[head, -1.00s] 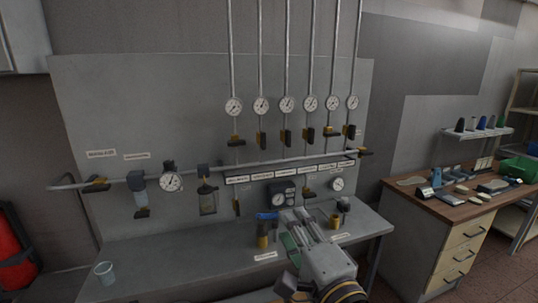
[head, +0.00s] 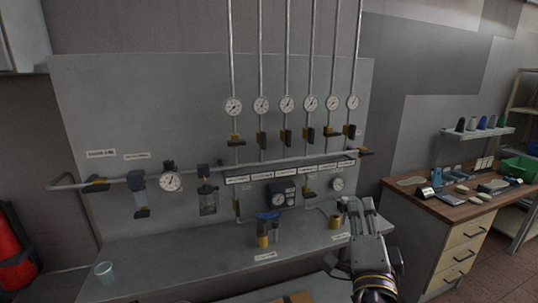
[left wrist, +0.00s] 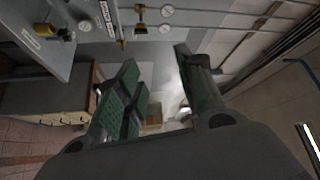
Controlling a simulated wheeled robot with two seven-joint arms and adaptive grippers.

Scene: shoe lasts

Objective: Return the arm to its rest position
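My left gripper (head: 360,208) is in the lower right middle of the head view, in front of the right end of the grey bench. In the left wrist view the gripper (left wrist: 160,95) shows its green-padded fingers spread apart with nothing between them. The gripper is open and empty. My right gripper is in neither view.
The grey bench (head: 190,262) runs under a panel with several gauges, pipes and valves. A wooden-topped workbench (head: 455,206) with drawers stands at the right.

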